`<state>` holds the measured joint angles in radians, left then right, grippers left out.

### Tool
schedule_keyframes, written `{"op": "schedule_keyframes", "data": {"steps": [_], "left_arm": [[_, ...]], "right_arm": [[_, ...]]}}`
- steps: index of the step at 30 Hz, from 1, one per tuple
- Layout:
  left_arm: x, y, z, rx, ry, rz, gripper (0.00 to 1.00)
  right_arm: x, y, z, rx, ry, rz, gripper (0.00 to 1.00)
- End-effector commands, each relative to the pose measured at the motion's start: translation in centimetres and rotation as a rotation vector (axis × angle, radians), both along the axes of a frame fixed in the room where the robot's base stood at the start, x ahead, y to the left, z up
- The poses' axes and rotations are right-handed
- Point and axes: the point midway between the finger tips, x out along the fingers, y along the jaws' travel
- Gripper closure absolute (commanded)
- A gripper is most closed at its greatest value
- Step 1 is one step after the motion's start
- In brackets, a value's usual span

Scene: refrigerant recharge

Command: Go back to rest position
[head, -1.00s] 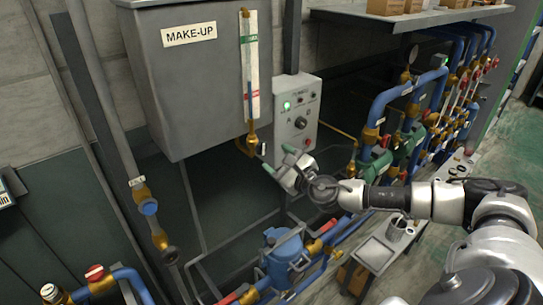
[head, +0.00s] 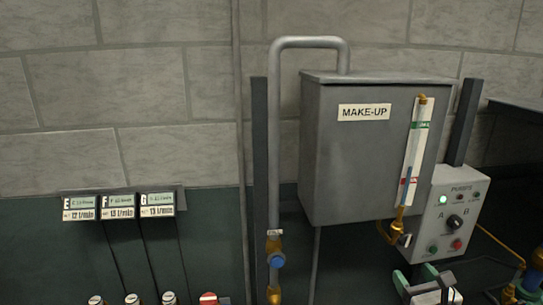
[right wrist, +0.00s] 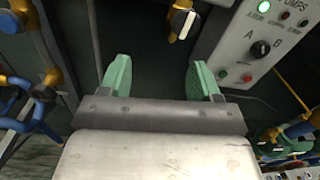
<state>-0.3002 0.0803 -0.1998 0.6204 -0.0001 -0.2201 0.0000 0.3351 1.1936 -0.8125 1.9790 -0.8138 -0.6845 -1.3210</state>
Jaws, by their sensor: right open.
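My right gripper (head: 424,279) shows at the bottom right edge of the head view, with green fingers apart and nothing between them. In the right wrist view (right wrist: 159,75) its two green fingers are also spread and empty. The gripper is below the grey MAKE-UP tank (head: 350,165) and its brass valve (head: 396,228) in the head view. In the right wrist view the valve's pale handle (right wrist: 183,22) lies beyond the fingers, with a visible gap. My left gripper is not in view.
The pump control panel (head: 455,215) with a lit green lamp and a black knob is right of the tank. A grey pipe (head: 274,140) runs down left of it. Several flow labels (head: 118,204) are on the wall at left. Blue pipes (right wrist: 20,95) show left of the gripper.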

Motion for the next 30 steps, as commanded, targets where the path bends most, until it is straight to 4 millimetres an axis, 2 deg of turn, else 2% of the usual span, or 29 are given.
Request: {"op": "schedule_keyframes", "data": {"steps": [1, 4, 9, 13, 18, 27, 28, 30], "left_arm": [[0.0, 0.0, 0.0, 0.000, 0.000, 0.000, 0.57], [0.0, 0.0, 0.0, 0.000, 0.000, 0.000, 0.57], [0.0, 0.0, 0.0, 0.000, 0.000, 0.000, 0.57], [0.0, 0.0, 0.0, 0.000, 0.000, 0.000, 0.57], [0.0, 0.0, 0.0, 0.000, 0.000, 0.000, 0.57], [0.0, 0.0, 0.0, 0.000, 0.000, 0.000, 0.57], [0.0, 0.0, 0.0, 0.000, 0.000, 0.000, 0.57], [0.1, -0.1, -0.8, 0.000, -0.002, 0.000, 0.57]], "right_arm": [[-0.9, 2.2, -1.5, 0.192, 0.031, -0.024, 0.37], [-3.1, 5.4, -4.1, 0.638, 0.101, -0.138, 0.37], [-8.5, 8.9, -8.5, 1.363, 0.223, -0.462, 0.37], [-13.7, 10.5, -11.5, 1.825, 0.275, -0.799, 0.37], [-19.4, 11.9, -13.8, 2.193, 0.264, -1.199, 0.37], [-27.4, 13.7, -15.3, 2.512, 0.129, -1.808, 0.37], [-28.1, 13.9, -15.3, -2.521, -0.106, 1.862, 0.37], [-27.6, 14.0, -17.7, -2.507, -0.101, 1.874, 0.37]]}}
